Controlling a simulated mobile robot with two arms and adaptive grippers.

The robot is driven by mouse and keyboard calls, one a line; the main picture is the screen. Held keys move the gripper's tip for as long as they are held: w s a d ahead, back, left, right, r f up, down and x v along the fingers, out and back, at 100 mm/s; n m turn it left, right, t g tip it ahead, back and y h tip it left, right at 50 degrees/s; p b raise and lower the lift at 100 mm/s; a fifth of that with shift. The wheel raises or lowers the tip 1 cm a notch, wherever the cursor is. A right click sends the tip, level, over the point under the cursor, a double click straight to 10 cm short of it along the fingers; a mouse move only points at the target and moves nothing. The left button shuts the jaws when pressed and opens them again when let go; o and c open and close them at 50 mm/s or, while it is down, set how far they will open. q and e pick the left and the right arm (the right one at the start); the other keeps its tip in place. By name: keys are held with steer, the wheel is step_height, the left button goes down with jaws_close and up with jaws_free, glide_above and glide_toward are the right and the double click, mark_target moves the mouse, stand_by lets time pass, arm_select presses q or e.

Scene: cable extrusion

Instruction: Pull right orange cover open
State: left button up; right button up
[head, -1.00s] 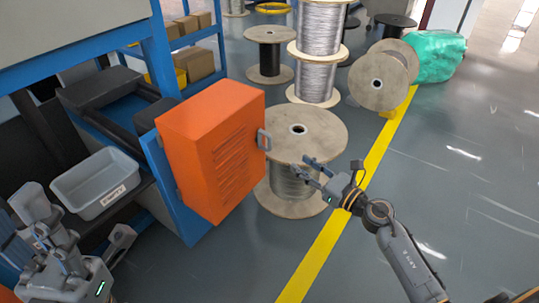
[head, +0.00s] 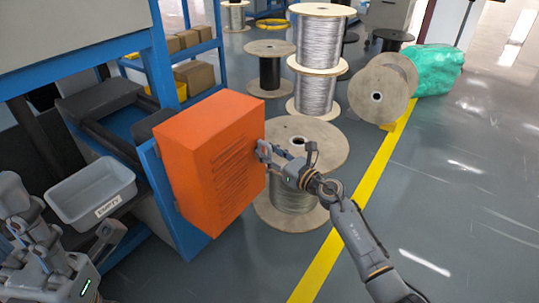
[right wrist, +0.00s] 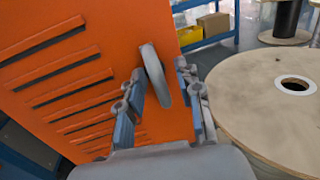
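The orange cover (head: 205,160) is a slotted box on the blue frame, in the middle of the head view. It fills the left half of the right wrist view (right wrist: 60,60). Its grey handle (right wrist: 155,75) stands upright near the cover's right edge. My right gripper (head: 267,152) is at this handle. In the right wrist view its fingers (right wrist: 160,92) stand open on either side of the handle, with a gap visible. My left arm is at the lower left of the head view; its fingertips are not clear.
A wooden cable spool (head: 315,135) stands just right of the cover, close to my right gripper. More spools (head: 320,60) stand behind it. A grey bin (head: 92,190) sits at left.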

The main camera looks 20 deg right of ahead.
jaws_close()
stand_by(0.3)
